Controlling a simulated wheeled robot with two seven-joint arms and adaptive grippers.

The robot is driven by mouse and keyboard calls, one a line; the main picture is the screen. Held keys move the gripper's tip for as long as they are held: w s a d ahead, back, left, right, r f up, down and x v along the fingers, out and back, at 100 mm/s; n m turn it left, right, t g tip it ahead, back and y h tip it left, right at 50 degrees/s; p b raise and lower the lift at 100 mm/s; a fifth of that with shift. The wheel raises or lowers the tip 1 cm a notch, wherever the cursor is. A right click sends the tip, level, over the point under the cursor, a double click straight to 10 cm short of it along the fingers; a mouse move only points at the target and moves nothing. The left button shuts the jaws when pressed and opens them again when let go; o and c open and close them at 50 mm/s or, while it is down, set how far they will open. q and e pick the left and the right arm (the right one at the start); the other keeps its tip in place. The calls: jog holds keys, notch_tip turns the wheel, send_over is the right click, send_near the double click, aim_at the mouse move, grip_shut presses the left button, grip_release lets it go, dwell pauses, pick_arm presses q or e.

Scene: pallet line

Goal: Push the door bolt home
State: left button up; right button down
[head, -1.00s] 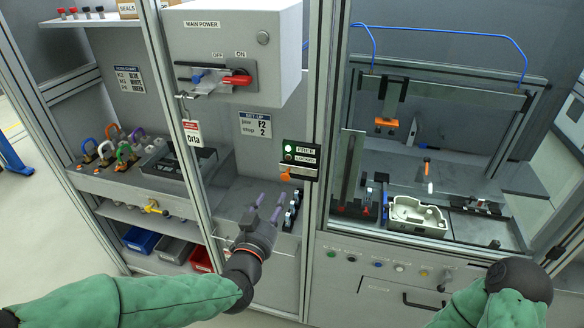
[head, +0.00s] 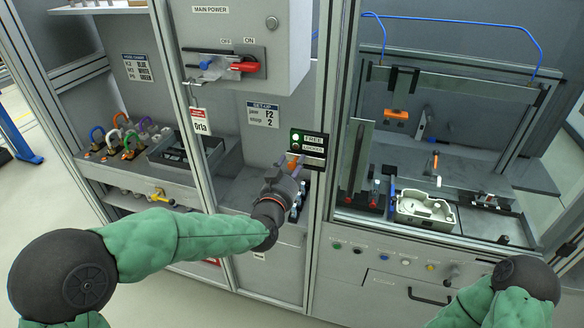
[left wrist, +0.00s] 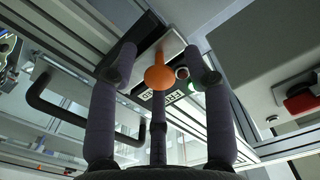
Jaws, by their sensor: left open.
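The bolt's orange knob (head: 292,159) sits at the small black box (head: 309,145) on the upright post, beside the labels FREE and, less legibly, LOCKED. The green lamp (head: 296,137) by FREE is lit. My left gripper (head: 287,168) is just below and in front of the knob, fingers pointing up at it. In the left wrist view the orange knob (left wrist: 160,77) shows between the spread fingers of my left gripper (left wrist: 158,55); I cannot tell whether they touch it. The fingers partly hide the box there. My right gripper is out of the picture; only its arm shows.
A grey MAIN POWER box (head: 240,40) with a red handle (head: 245,67) hangs above left. Coloured padlocks stand on the left shelf. Right of the post, a pale casting (head: 424,210) lies in the fixture bay. A black bar handle (left wrist: 75,122) shows in the left wrist view.

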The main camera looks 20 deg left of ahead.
aim_at(312, 161)
pick_arm(q)
grip_shut()
jog(key=shift+d+r+p, duration=0.1)
jog(key=shift+d+p, duration=0.3)
jog(key=shift+d, duration=1.75)
jog(key=shift+a, duration=0.1)
jog(key=shift+c, duration=1.6)
grip_release()
jog(key=o, duration=0.3)
jog(key=shift+d, duration=0.3)
jog(key=shift+s+a, duration=0.1)
jog(key=shift+a, duration=0.05)
